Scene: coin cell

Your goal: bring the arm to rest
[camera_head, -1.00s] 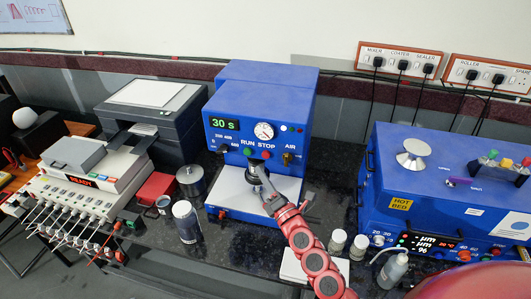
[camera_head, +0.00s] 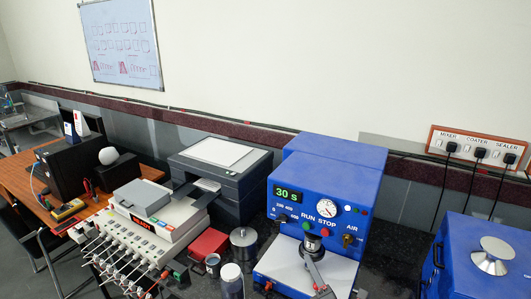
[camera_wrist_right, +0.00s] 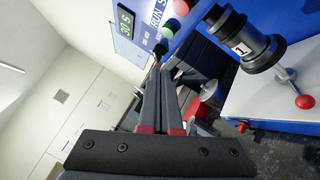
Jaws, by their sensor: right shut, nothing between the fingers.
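My right gripper (camera_head: 311,264) shows at the bottom of the head view, in front of the blue press (camera_head: 320,190) with the 30 s display. Its grey fingers point up toward the dark press head (camera_head: 312,243); I cannot tell the exact gap. In the right wrist view its two dark fingers (camera_wrist_right: 162,72) lie together, shut and empty. There the press head (camera_wrist_right: 243,38) is to the right of the fingers, apart from them. The rest of my right arm is below the head view's edge. My left gripper is in neither view.
A metal cylinder (camera_head: 243,245) and a red box (camera_head: 208,244) stand left of the press. A white multi-channel tester (camera_head: 140,240) and a dark printer (camera_head: 222,175) are farther left. Another blue machine (camera_head: 480,260) is at the right. A red-tipped lever (camera_wrist_right: 303,101) shows in the wrist view.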

